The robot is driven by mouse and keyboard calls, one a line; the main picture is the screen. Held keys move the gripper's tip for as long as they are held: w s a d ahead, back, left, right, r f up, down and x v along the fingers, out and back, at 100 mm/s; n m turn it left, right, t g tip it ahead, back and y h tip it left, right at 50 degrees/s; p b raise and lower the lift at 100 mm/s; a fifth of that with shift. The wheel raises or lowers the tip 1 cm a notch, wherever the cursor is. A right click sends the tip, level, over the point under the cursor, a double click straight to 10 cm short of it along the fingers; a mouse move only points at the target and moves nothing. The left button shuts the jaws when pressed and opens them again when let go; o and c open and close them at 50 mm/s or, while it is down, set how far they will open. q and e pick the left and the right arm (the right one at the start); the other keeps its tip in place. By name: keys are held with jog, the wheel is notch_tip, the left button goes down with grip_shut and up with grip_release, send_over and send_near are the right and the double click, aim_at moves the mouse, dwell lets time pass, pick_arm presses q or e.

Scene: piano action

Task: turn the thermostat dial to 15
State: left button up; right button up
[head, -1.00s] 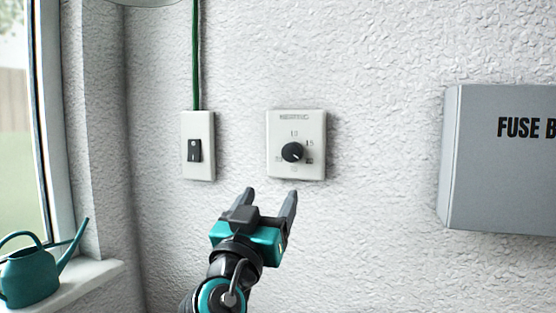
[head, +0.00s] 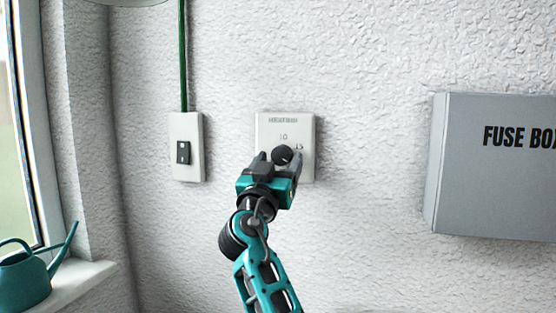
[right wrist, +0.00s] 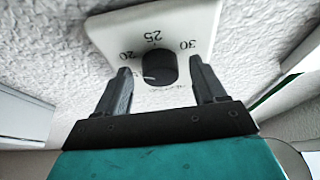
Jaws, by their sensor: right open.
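In the right wrist view the plate is upside down, with 20, 25 and 30 readable around the dial (right wrist: 160,67). One finger is on each side, with gaps visible. The dial's white mark points left and slightly down, below 20. The 15 is not visible there. My left gripper is not in view.
A light switch (head: 183,152) on a white plate, with a green cable (head: 183,60) above, is left of the thermostat. A grey fuse box (head: 490,190) juts out at the right. A teal watering can (head: 25,280) stands on the window sill at lower left.

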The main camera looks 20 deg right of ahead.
jog(key=shift+c, duration=0.7)
jog(key=c, duration=0.9)
jog(key=shift+n, duration=0.4)
jog(key=n+y, duration=0.1)
jog(key=n, duration=0.1)
jog(key=n+t+y+p, duration=0.1)
jog(key=n, duration=0.1)
jog(key=shift+s+d+r, duration=0.1)
jog(key=shift+d, duration=0.05)
jog(key=n+y, duration=0.2)
jog(key=n, duration=0.1)
jog(key=shift+d+n+t+p, duration=0.1)
jog(key=shift+n+t+p, duration=0.2)
jog(key=shift+n+t, duration=0.1)
jog(key=n+y, duration=0.1)
jog(key=n, duration=0.2)
jog(key=n+y, duration=0.2)
jog(key=n, duration=0.2)
jog(key=shift+s+d+r+g, duration=0.15)
jog(key=shift+g, duration=0.15)
jog(key=shift+n+y, duration=0.4)
